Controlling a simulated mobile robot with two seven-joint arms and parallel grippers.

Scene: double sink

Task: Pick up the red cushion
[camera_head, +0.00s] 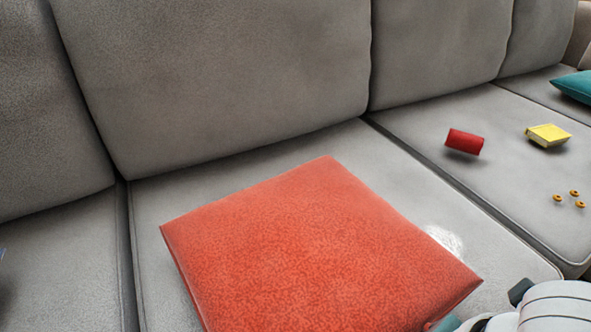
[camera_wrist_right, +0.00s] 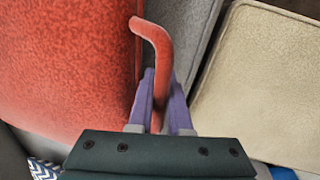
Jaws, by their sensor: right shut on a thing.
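The red cushion (camera_head: 320,245) lies large and tilted in the middle of the head view, over the grey sofa seat. In the right wrist view the cushion (camera_wrist_right: 65,65) fills the left side. My right gripper (camera_wrist_right: 163,80) has its purple fingers shut on a bent red strip (camera_wrist_right: 154,35) at the cushion's side. The strip's upper end reaches over to the cushion and looks like its handle. In the head view my right arm enters at the bottom right, by the cushion's right corner; its fingertips are mostly hidden. My left gripper is not in view.
A teal cushion (camera_head: 574,86) is at the far right. Grey back cushions (camera_head: 230,70) stand behind. The left seat (camera_head: 65,255) is mostly clear.

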